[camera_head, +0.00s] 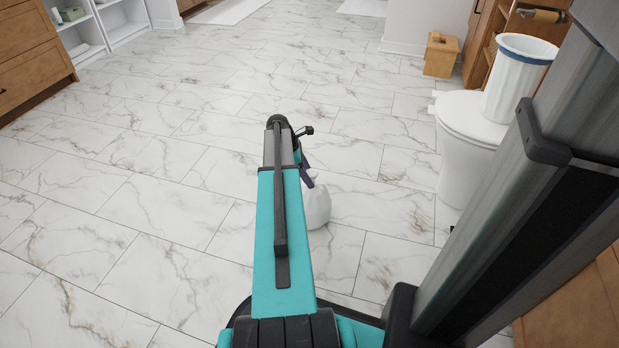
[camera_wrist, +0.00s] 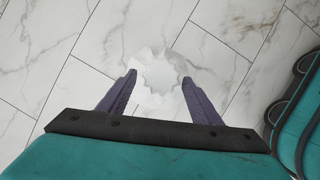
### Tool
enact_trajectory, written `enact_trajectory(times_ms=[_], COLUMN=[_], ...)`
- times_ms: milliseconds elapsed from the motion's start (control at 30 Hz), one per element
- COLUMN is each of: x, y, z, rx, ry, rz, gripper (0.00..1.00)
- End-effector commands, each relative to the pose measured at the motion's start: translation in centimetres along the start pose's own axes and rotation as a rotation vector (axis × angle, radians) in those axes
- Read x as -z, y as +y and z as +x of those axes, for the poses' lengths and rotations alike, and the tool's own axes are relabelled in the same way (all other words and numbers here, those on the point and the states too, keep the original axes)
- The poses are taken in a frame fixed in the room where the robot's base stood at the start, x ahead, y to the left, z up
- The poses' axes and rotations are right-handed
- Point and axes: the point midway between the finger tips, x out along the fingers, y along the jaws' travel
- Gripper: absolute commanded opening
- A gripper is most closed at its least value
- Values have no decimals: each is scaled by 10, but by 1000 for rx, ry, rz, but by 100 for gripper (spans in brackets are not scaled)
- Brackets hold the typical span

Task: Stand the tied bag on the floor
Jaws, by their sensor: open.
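The tied bag (camera_head: 317,206) is white and stands on the marble-tiled floor, just right of my arm in the head view. My arm hides part of its left side. In the wrist view the bag (camera_wrist: 158,76) lies between and just beyond the tips of my gripper (camera_wrist: 159,82), with its pale ruffled top facing the camera. The two purple fingers are spread apart, one on each side of the bag. In the head view my gripper (camera_head: 308,176) is at the bag's top. I cannot tell whether a finger touches it.
A white toilet (camera_head: 467,130) stands to the right with a white bin (camera_head: 518,78) with a blue band on its lid. A wooden box (camera_head: 441,54) sits on the floor behind. Wooden drawers (camera_head: 30,55) are at the far left. The floor (camera_head: 130,190) on the left is clear.

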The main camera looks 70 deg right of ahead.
Motion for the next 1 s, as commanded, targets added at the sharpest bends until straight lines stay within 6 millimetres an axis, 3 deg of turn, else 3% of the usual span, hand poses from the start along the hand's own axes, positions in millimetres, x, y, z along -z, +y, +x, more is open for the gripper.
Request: enact_trajectory(times_ms=[100,500,1000], x=[-2,-1,0], y=[0,0,0], z=[-23,-77,-88], rx=[-3,-1,-1], ry=[0,0,0], rz=[0,1,1], gripper=[58,58,58])
